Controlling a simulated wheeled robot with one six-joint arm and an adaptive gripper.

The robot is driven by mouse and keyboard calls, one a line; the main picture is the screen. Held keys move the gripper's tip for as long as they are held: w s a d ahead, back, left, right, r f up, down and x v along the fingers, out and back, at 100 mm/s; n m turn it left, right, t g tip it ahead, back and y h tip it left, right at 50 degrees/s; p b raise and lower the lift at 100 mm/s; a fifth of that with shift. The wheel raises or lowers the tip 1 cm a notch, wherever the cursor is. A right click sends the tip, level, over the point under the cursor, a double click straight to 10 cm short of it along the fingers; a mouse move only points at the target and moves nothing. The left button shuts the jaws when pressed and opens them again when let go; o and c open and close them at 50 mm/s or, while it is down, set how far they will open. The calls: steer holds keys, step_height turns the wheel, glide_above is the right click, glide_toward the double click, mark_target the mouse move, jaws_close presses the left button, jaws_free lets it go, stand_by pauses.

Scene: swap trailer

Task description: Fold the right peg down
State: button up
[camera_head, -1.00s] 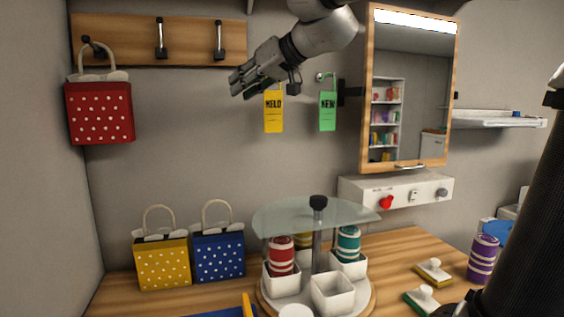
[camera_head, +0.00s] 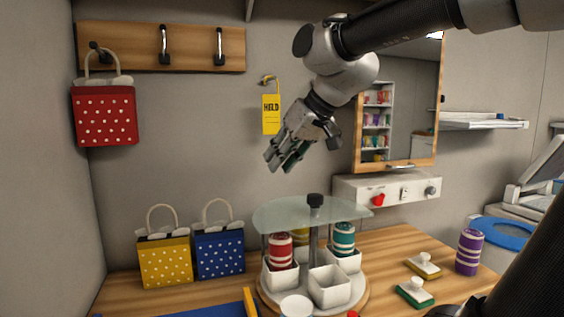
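A wooden peg board (camera_head: 190,50) is on the wall at the upper left, with three dark pegs. The right peg (camera_head: 219,45) is bare and shows as a narrow upright bar, much like the bare middle peg (camera_head: 163,45); I cannot tell how far it stands out. The left peg (camera_head: 97,47) carries a red dotted bag (camera_head: 105,115). My gripper (camera_head: 279,161) is in front of the wall, right of and below the board, pointing down and left, well apart from the right peg. It holds nothing that I can see, and its finger gap is unclear.
A yellow HELD tag (camera_head: 271,114) hangs on a wall hook just left of my gripper. A cabinet with a mirror (camera_head: 411,95) is at the right. Below stands a carousel with a glass top (camera_head: 300,214), beside yellow (camera_head: 165,262) and blue (camera_head: 219,253) bags.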

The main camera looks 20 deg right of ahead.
steer(key=shift+s+d+f, duration=0.25)
steer(key=shift+s+f, duration=0.1)
